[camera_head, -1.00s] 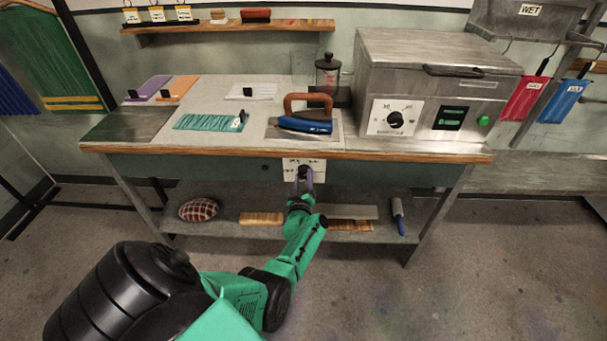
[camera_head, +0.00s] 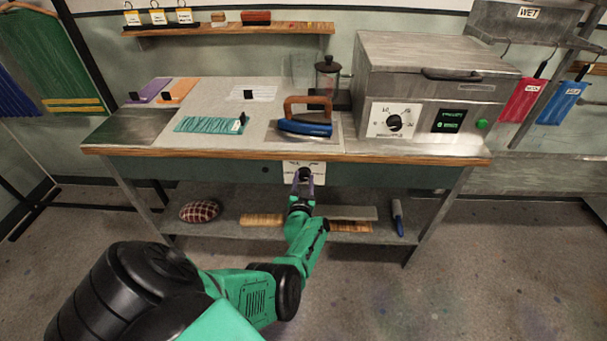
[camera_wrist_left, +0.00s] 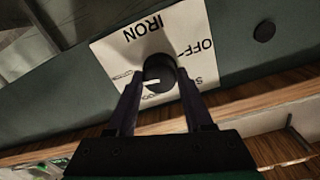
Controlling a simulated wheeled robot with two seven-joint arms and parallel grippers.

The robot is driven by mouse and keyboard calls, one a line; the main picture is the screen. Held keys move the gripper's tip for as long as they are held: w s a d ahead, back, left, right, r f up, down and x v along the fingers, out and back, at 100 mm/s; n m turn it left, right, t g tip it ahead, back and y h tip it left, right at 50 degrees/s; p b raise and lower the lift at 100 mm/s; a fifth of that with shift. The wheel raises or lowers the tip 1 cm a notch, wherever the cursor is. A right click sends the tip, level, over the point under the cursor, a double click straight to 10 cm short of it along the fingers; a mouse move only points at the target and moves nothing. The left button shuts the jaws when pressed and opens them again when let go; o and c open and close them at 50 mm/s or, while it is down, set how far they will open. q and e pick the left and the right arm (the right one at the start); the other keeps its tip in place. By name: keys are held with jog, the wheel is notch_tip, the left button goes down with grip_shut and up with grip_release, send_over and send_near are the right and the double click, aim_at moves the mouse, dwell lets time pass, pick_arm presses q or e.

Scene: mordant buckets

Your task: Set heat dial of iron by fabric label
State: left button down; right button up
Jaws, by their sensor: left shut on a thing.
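The iron (camera_head: 306,118), blue with a brown handle, rests on a grey plate at the table's front. Its heat dial (camera_wrist_left: 160,77), a black knob with a white pointer mark, sits on a white panel (camera_wrist_left: 121,46) lettered "IRON" and "OFF" on the table's front face. My left gripper (camera_head: 305,182) reaches up from below and is shut on the dial; in the left wrist view its fingers (camera_wrist_left: 158,93) lie on both sides of the knob. A teal cloth (camera_head: 205,125) with a small tag (camera_head: 237,126) lies left of the iron. My right gripper is not in view.
A metal box (camera_head: 432,90) with its own dial and green button stands at the table's right. Purple and orange cloths lie at the back left, a white cloth (camera_head: 252,93) nearer the middle. A lower shelf (camera_head: 340,213) holds a red checked cushion and wooden pieces.

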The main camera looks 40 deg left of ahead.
pick_arm(q)
jog(key=shift+m, duration=0.6)
jog(key=shift+c, duration=1.5)
grip_release()
jog(key=p+v, duration=0.8)
jog(key=v, duration=0.6)
jog(key=shift+s+d, duration=0.2)
jog(key=shift+s, duration=0.05)
